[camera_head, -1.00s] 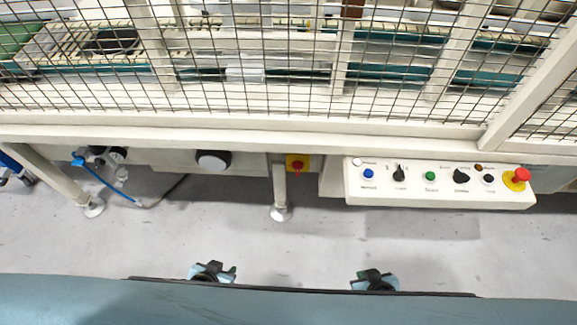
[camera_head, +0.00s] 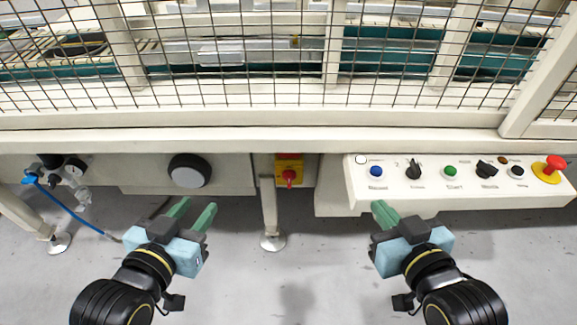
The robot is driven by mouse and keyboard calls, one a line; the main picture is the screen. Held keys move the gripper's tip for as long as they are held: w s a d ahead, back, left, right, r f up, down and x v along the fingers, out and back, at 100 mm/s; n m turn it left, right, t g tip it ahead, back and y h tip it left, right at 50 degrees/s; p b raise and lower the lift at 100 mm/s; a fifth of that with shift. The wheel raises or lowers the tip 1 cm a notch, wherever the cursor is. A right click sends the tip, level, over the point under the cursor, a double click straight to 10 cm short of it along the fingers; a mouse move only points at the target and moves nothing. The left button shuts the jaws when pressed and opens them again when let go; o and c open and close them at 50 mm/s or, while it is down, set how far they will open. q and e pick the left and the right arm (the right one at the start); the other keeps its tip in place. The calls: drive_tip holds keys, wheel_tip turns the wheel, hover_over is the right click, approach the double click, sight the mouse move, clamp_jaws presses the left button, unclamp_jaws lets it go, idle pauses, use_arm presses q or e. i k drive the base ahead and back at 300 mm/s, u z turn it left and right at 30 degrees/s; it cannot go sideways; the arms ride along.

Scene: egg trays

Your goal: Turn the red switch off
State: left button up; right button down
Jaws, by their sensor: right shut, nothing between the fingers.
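The red switch (camera_head: 289,178) sits on a yellow plate under the machine's front beam, just right of the middle leg. My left gripper (camera_head: 191,213) is left of and nearer than the switch, with its two green fingers apart and nothing between them. My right gripper (camera_head: 383,213) is right of and nearer than the switch, below the left end of the control panel. Its green fingers are together and hold nothing. Neither gripper touches the switch.
A white control panel (camera_head: 460,194) with several buttons and knobs and a red emergency button (camera_head: 555,164) juts out at the right. A machine leg (camera_head: 270,215) stands beside the switch. A round dark knob (camera_head: 188,171) and a blue hose (camera_head: 75,216) are at the left.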

sight(288, 175)
drive_tip(key=k, duration=0.5)
drive_tip(key=z, duration=1.55)
drive_tip(key=i, duration=0.8)
drive_tip(key=u, duration=1.1)
